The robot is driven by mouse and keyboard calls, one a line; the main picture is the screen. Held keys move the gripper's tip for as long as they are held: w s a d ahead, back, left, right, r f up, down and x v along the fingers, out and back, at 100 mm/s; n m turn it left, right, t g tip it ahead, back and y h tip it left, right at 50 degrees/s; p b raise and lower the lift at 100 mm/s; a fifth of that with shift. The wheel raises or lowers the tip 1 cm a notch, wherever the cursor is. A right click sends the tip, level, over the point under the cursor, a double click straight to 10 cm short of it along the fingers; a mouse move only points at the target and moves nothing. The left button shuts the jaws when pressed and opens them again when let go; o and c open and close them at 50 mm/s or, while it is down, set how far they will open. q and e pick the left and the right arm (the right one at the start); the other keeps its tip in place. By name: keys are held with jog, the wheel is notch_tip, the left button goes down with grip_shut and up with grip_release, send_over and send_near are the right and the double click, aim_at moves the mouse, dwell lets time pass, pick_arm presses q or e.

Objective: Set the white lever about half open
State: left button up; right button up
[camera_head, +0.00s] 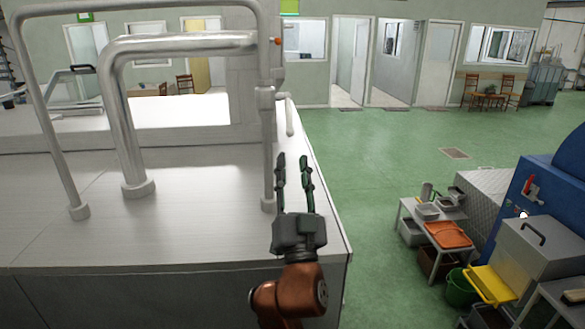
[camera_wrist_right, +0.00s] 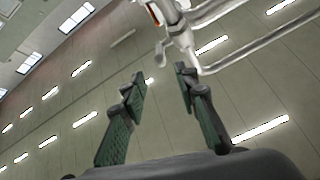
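A pale bar (camera_head: 289,116), which looks like the white lever, sticks out from a fitting on the upright metal pipe (camera_head: 267,150) at the right side of the steel counter. In the right wrist view a pale fitting with a short arm (camera_wrist_right: 164,50) shows just beyond my fingertips; I cannot tell for sure which part is the lever. My right gripper (camera_head: 293,165) is open and empty, pointing up below the bar and apart from it. Its two fingers also show spread in the right wrist view (camera_wrist_right: 160,80). My left gripper is not in view.
Thick bent pipes (camera_head: 128,120) stand on the steel counter (camera_head: 180,225) left of my right gripper. A small orange part (camera_head: 277,41) sits high on the pipe. At the right are a low table with an orange tray (camera_head: 448,234) and a blue machine (camera_head: 515,200). Green floor lies open between.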

aim_at(288, 114)
jog(key=shift+c, duration=0.2)
jog(key=shift+c, duration=0.7)
jog(key=a+r+n+p, duration=0.1)
jog(key=r+p, duration=0.1)
jog(key=s+a+r+n+p, duration=0.1)
jog(key=r+p, duration=0.1)
jog(key=p, duration=0.1)
jog(key=s+a+r+n+g+p, duration=0.1)
jog(key=p, duration=0.2)
jog(key=shift+s+r, duration=0.1)
jog(key=shift+r, duration=0.3)
grip_shut()
jog(key=w+r+n+g+h+p, duration=0.25)
jog(key=w+r+n+p, duration=0.35)
jog(key=p, duration=0.6)
jog(key=shift+w+d+f+m+t+p, duration=0.15)
jog(key=shift+w+d+f+m, duration=0.15)
jog(key=shift+w+f, duration=0.3)
jog(key=shift+w+d+f+m+t+p, duration=0.2)
jog(key=shift+w+f+m, duration=0.2)
jog(key=shift+f, duration=0.3)
jog(key=shift+w+d+f+m+t+p, duration=0.15)
jog(key=shift+w+d+f+m, duration=0.15)
jog(key=shift+w+f, duration=0.3)
